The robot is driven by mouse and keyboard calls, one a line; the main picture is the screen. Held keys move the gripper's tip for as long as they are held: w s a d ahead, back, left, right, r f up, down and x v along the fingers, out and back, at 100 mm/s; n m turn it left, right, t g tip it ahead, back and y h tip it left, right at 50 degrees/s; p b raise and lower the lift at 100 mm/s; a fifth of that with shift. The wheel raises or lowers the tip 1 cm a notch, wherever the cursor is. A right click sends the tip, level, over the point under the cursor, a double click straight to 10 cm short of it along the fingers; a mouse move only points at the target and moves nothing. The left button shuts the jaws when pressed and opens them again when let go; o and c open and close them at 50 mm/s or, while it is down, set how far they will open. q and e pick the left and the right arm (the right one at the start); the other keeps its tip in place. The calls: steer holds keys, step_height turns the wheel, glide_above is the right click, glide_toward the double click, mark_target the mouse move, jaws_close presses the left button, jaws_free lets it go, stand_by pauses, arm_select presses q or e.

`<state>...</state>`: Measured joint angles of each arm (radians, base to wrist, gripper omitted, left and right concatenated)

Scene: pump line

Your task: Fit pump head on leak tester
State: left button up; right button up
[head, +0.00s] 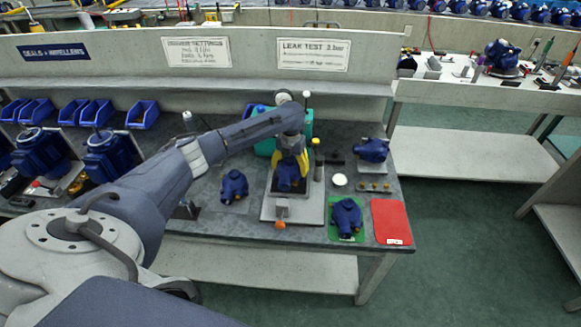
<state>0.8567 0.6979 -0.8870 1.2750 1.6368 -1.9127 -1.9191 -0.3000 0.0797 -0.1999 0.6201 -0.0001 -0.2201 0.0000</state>
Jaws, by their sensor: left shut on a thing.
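My left gripper (291,160), with yellow fingers, points down over the leak tester (292,208) on the bench. It is shut on a dark blue pump head (288,178), which is at the tester's fixture. I cannot tell whether the pump head touches the fixture or hangs just above it. The tester has a pale base plate with an orange knob (280,225) at its front. Other blue pump heads stand to its left (234,186), on a green mat (332,234) to its right (347,215), and farther back right (371,150). My right gripper is not in view.
A red mat (391,222) lies at the bench's right front corner. A teal box (265,146) stands behind the tester. A white round dish (340,180) and small brass parts (374,187) lie to the right. Blue bins (96,112) line the back left.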

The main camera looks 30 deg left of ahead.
mark_target(291, 159)
arm_select(q)
steer(key=shift+f, duration=1.25)
steer(key=o, duration=1.3)
steer(key=shift+f, duration=0.1)
steer(key=shift+r, duration=4.55)
